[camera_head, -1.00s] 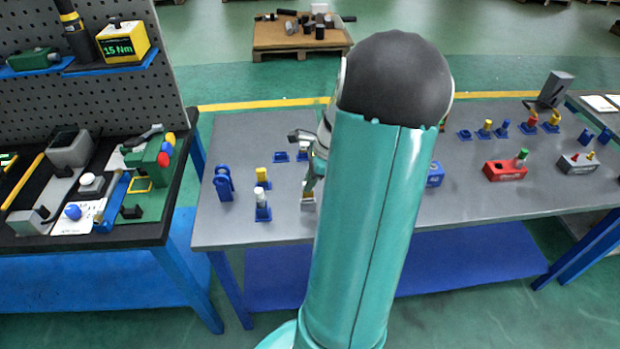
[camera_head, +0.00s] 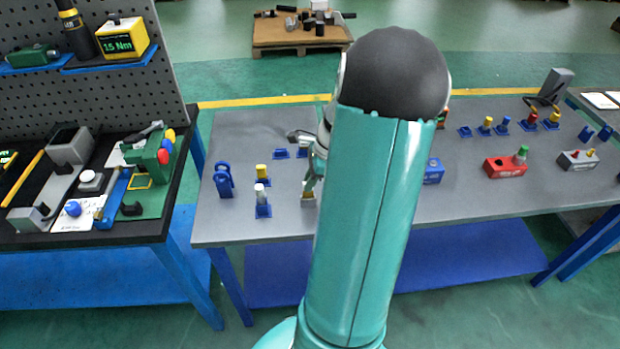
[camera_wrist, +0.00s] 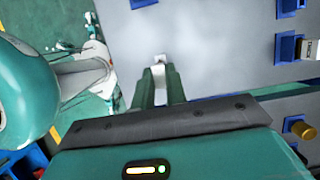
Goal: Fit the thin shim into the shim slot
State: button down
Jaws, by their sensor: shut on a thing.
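My gripper (camera_wrist: 161,88) points at the grey bench top in the wrist view, its two green fingers close together. A small pale piece (camera_wrist: 160,61), apparently the thin shim, shows at the fingertips; its lower part is hidden between them. In the head view my gripper (camera_head: 311,188) is low over the left part of the bench (camera_head: 228,230), partly hidden behind my arm. I cannot tell whether the piece touches the bench. I cannot pick out the shim slot with certainty in either view.
Left of my gripper stand a blue ring-shaped stand (camera_head: 223,180), a yellow peg (camera_head: 262,171) and a white peg (camera_head: 261,191) in blue holders. A blue block (camera_head: 433,172) and a red block (camera_head: 505,167) sit to the right. My arm hides the bench's middle.

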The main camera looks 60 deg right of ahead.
jog(key=shift+f, duration=1.5)
jog(key=c, duration=1.3)
grip_release()
jog(key=shift+c, duration=0.2)
jog(key=shift+v, duration=2.45)
jog(key=v, duration=1.4)
jog(key=shift+f, duration=0.1)
